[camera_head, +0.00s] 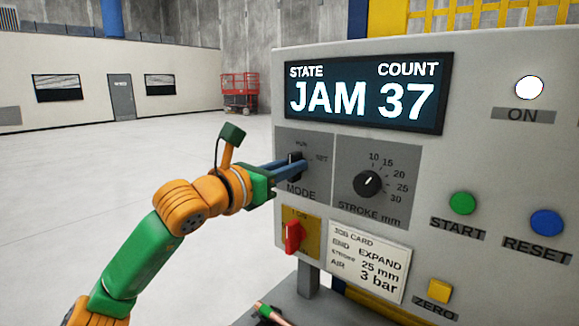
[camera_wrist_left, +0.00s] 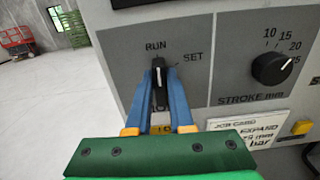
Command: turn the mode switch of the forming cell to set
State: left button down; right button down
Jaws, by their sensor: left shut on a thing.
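The forming cell panel (camera_head: 470,160) is a grey box with a display reading STATE JAM and COUNT 37. Its mode switch (camera_head: 295,162) is a black knob on a dark plate at the panel's left, marked RUN and SET. In the left wrist view the mode switch (camera_wrist_left: 159,76) stands nearly upright, its top end toward RUN; SET is to the upper right. My left gripper (camera_head: 294,167) has its blue fingers on either side of the knob and is shut on it. The fingers (camera_wrist_left: 160,92) hide part of the knob's sides. My right gripper is not in view.
Right of the switch is the stroke knob (camera_head: 370,184). Below are a red lever (camera_head: 294,237) on a yellow plate and a job card (camera_head: 367,262). Green START (camera_head: 463,203), blue RESET (camera_head: 546,222) and yellow ZERO (camera_head: 439,290) buttons are to the right. Floor at left is clear.

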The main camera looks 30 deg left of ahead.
pick_arm(q)
jog(key=m, duration=0.5)
jog(key=shift+d+m+b, duration=0.1)
jog(key=shift+m+b, duration=0.2)
jog(key=shift+b, duration=0.1)
jog(key=m, duration=0.5)
jog(key=shift+d+f+m, duration=0.1)
jog(key=shift+f+m, duration=0.05)
jog(key=shift+m, duration=0.25)
jog(key=c, duration=0.8)
grip_release()
jog(key=s+b, duration=0.4)
jog(key=s, duration=0.3)
jog(key=shift+a, duration=0.25)
